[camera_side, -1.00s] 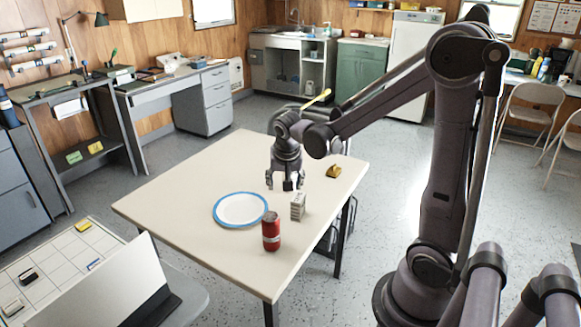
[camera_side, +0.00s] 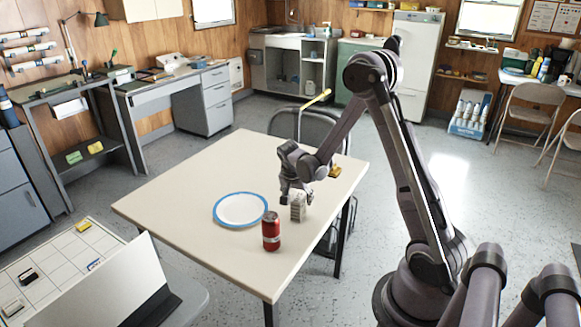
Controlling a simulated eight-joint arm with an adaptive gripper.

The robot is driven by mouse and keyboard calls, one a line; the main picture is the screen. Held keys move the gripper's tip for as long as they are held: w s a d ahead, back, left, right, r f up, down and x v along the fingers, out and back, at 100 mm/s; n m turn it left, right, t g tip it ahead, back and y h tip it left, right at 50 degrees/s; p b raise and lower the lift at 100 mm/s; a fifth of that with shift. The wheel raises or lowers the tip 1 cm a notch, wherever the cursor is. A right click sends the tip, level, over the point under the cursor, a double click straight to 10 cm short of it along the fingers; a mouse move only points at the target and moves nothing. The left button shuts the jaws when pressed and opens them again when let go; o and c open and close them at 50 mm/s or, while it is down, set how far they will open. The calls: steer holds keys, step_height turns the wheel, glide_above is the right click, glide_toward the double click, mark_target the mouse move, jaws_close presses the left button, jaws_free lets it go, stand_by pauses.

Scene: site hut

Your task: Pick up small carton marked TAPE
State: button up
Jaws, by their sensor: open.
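The small carton (camera_side: 298,211) stands upright on the table, right of the plate and behind the red can. It looks pale grey with darker print, too small to read as TAPE. My gripper (camera_side: 296,197) is at the carton's upper part, pointing down, with its fingers open. I cannot tell whether the fingers are on both sides of the carton or touch it.
A white plate with a blue rim (camera_side: 240,224) lies left of the carton. A red can (camera_side: 271,231) stands close in front. A yellow-brown object (camera_side: 334,172) lies behind and right. The table (camera_side: 180,205) is clear on its left.

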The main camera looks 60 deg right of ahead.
steer(key=shift+x, duration=2.75)
steer(key=shift+w, duration=0.1)
steer(key=c, duration=1.2)
